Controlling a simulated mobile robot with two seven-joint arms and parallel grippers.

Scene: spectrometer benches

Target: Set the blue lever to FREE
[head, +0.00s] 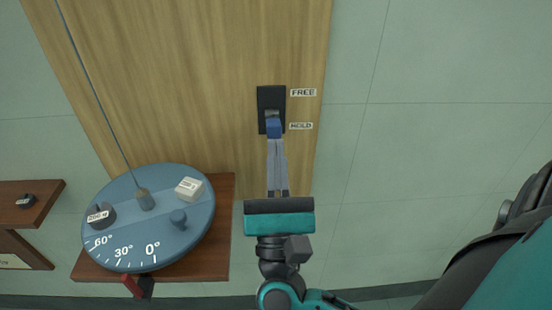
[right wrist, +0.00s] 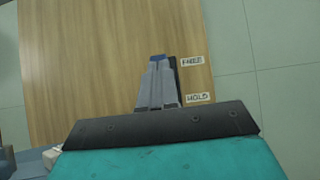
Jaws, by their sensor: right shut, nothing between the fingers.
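The blue lever (head: 273,127) sits on a black plate (head: 271,96) on the wooden panel. Its blue handle is at the lower end of the plate, level with the HOLD label (head: 301,126). The FREE label (head: 303,92) is above, beside the plate's upper part. My right gripper (head: 275,140) is shut and empty, its fingertips at the lower edge of the blue handle; I cannot tell whether they touch. In the right wrist view the shut fingers (right wrist: 158,60) hide the lever and most of the plate. My left gripper is not in view.
A round blue dial table (head: 150,235) with angle marks, a dark weight (head: 100,215), and a white block (head: 189,188) stands on a brown shelf (head: 222,235) to the left. A cord runs from it up the panel. The tiled wall right of the panel is clear.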

